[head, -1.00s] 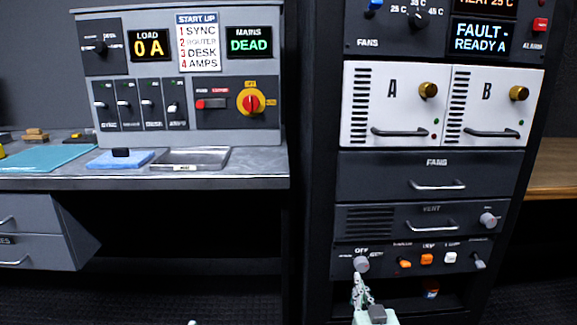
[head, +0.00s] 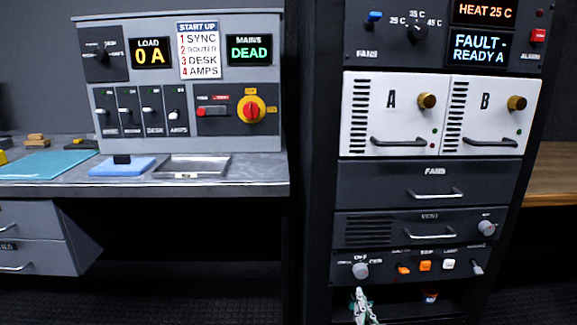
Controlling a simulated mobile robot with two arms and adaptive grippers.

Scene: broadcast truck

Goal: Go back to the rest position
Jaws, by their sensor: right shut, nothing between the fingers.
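My right gripper (head: 361,304) shows at the bottom of the head view, shut and empty. It is just below the grey knob (head: 360,270) marked OFF on the rack's lowest control panel (head: 385,265), apart from it as far as I can see. Most of my right arm is below the picture. My left gripper is not in view.
The dark equipment rack (head: 320,180) stands right of centre, with white modules A (head: 391,120) and B (head: 484,120) and drawer handles that stick out.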

